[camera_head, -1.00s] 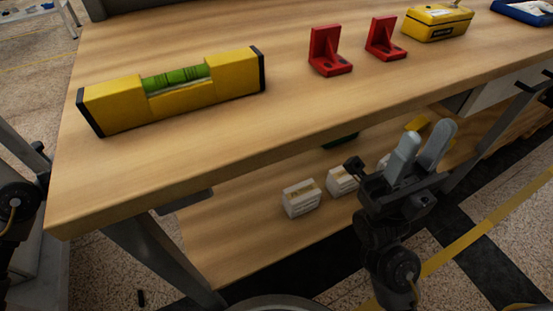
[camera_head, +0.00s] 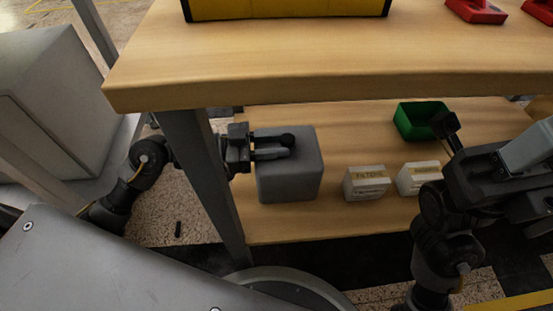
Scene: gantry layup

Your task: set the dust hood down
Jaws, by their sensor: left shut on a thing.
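The dust hood looks like a grey rounded box (camera_head: 292,178) at the left end of the lower shelf (camera_head: 345,222). My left gripper (camera_head: 276,147) reaches in from the left past the table leg and is shut on the hood near its top. The hood is upright; I cannot tell whether its underside touches the shelf. My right gripper (camera_head: 528,148) is at the right edge of the view, in front of the shelf and away from the hood. Its fingers are partly cut off, so its opening is unclear.
Two white labelled boxes (camera_head: 366,183) (camera_head: 419,178) stand right of the hood, with a green bin (camera_head: 414,121) behind. The tabletop (camera_head: 330,55) overhangs the shelf. A grey table leg (camera_head: 206,170) stands close to my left arm. A yellow level (camera_head: 285,9) lies on top.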

